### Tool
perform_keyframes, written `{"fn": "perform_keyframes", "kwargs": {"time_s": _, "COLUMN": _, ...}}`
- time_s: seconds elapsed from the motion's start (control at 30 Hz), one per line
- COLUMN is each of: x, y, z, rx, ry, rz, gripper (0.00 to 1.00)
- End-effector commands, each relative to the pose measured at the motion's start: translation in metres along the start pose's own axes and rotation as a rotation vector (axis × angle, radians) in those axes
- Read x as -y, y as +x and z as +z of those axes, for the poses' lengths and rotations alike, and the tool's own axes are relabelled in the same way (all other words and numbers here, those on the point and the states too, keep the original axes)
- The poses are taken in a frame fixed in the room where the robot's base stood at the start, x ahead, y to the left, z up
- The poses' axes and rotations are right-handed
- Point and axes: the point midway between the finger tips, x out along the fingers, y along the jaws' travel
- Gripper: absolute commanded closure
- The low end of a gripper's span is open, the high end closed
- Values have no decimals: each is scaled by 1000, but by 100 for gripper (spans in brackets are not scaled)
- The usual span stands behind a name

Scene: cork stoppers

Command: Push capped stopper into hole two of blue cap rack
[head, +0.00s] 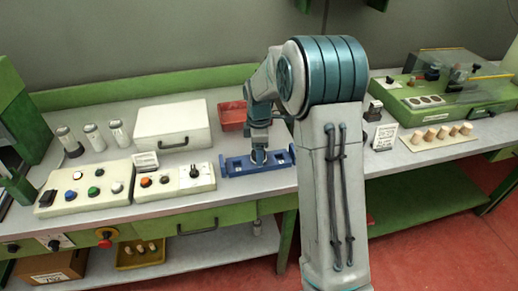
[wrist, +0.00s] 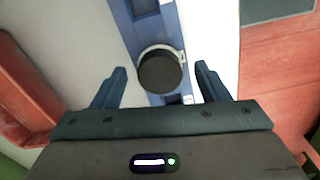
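The blue cap rack (head: 234,168) lies near the bench's front edge, left of my arm. In the wrist view the blue rack (wrist: 123,12) runs up and down the picture, with openings above and below the cap. A round black cap with a pale rim (wrist: 160,72) sits over the rack; its stopper body is hidden beneath it. My gripper (wrist: 161,68) is open, one finger on each side of the cap, with a visible gap on both sides. In the head view my gripper (head: 259,152) is low over the rack's middle and its fingers are hard to make out.
A red bin (head: 232,116) stands behind the rack. A white case (head: 173,126) and button boxes (head: 85,192) are to the left. Several cork stoppers (head: 444,133) stand on a pale board (head: 415,145) at right, before a green machine (head: 440,106).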

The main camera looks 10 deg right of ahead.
Motion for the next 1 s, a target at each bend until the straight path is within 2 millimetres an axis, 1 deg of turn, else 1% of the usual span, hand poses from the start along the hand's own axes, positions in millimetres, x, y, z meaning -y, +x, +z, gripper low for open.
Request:
{"fn": "perform_keyframes", "kwargs": {"time_s": 0.23, "x": 0, "y": -1, "z": 0, "rx": 0, "ry": 0, "rz": 0, "gripper": 32}}
{"fn": "perform_keyframes", "kwargs": {"time_s": 0.37, "x": -1, "y": -9, "z": 0, "rx": -1, "ry": 0, "rz": 3, "gripper": 32}}
{"fn": "perform_keyframes", "kwargs": {"time_s": 0.47, "x": -1, "y": -25, "z": 0, "rx": -1, "ry": 0, "rz": 5, "gripper": 32}}
{"fn": "perform_keyframes", "kwargs": {"time_s": 0.7, "x": -1, "y": -80, "z": 0, "rx": -1, "ry": 0, "rz": 6, "gripper": 32}}
{"fn": "perform_keyframes", "kwargs": {"time_s": 0.8, "x": -1, "y": -101, "z": 0, "rx": -1, "ry": 0, "rz": 4, "gripper": 32}}
{"fn": "perform_keyframes", "kwargs": {"time_s": 0.9, "x": -1, "y": -118, "z": 0, "rx": -1, "ry": 0, "rz": 4, "gripper": 32}}
{"fn": "perform_keyframes", "kwargs": {"time_s": 1.0, "x": -1, "y": -130, "z": 0, "rx": -1, "ry": 0, "rz": 3, "gripper": 32}}
